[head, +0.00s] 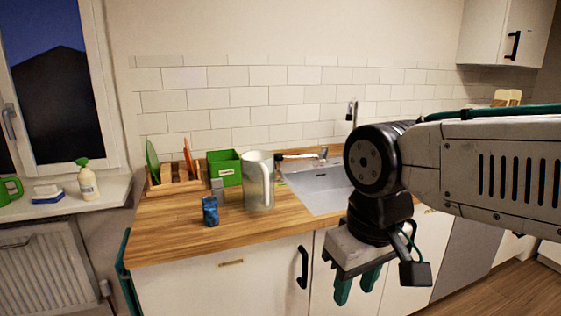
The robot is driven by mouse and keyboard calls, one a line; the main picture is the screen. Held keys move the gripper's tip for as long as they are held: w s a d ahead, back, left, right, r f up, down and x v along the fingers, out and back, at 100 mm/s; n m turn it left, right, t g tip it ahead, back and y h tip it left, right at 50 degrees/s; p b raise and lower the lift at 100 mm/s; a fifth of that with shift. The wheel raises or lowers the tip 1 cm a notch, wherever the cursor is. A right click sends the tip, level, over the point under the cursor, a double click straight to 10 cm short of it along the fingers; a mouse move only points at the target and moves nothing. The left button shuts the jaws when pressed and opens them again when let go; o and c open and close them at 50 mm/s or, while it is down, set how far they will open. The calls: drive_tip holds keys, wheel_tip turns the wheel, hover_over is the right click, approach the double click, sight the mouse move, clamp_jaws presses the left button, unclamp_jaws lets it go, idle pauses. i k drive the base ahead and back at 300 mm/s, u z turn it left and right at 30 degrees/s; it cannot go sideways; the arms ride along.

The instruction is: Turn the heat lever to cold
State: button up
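A chrome tap (300,156) stands behind the grey sink (312,190), its arm stretching left. A small upright part (323,152) at its right end may be the heat lever, but it is too small to tell its setting. A taller, dark-and-chrome upright fitting (352,112) rises at the back right of the sink, partly hidden by my arm. My gripper (357,285) points down in front of the cabinet doors, right of the pitcher and well apart from the tap. Its two teal fingers are parted with nothing between them.
A translucent pitcher (257,182) stands just left of the sink, near a blue patterned can (210,211). A green box (224,166) and a wooden rack (174,180) with plates stand behind. The wooden counter's front left (165,235) is clear. My arm hides the counter's right side.

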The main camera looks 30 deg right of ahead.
sight(324, 148)
drive_tip(key=u, duration=0.3)
drive_tip(key=k, duration=0.2)
drive_tip(key=z, duration=1.25)
drive_tip(key=i, duration=1.4)
drive_tip(key=z, duration=1.25)
drive_tip(key=k, duration=0.35)
drive_tip(key=u, duration=1.45)
drive_tip(key=i, duration=0.5)
drive_tip(key=z, duration=0.05)
